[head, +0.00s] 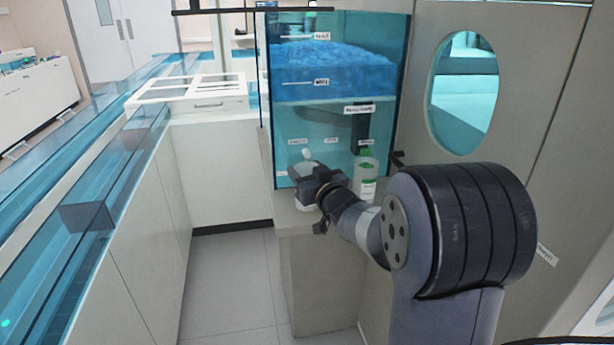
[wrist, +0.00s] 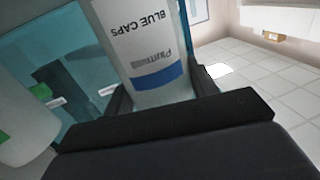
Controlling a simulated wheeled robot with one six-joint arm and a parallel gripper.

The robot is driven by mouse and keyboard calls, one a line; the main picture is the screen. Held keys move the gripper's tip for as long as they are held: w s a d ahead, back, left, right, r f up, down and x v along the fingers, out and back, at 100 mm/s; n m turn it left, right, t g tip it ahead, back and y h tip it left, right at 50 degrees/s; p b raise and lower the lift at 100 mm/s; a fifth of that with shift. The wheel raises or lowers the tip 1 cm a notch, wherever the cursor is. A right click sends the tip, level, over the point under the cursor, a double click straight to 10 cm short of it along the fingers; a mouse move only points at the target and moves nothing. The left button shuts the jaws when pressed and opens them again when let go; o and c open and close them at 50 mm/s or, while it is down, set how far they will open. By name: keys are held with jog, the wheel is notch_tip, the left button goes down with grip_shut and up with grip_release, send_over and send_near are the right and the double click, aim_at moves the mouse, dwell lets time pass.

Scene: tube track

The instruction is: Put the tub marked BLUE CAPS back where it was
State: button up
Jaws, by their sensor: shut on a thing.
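The tub marked BLUE CAPS (wrist: 143,38) is white with a blue band. It fills the upper middle of the wrist view, its lettering upside down, between the two fingers of my gripper (wrist: 160,98). The gripper is shut on it. In the head view my gripper (head: 312,187) is at the grey ledge in front of the blue glass tank, and a small white part of the tub (head: 305,207) shows beside it. The rest of the tub is hidden by the gripper there. I cannot tell whether the tub touches the ledge.
A bottle with a green cap and green label (head: 367,175) stands just right of my gripper on the ledge (head: 328,233). The glass tank (head: 335,125) with blue contents rises behind. Open tiled floor (head: 230,285) lies to the left, beside white cabinets (head: 145,215).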

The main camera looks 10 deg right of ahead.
jog(key=shift+f, duration=0.15)
jog(key=o, duration=1.1)
jog(key=shift+s+r, duration=0.2)
jog(key=v, duration=1.1)
jog(key=shift+s, duration=0.35)
jog(key=shift+d, duration=0.1)
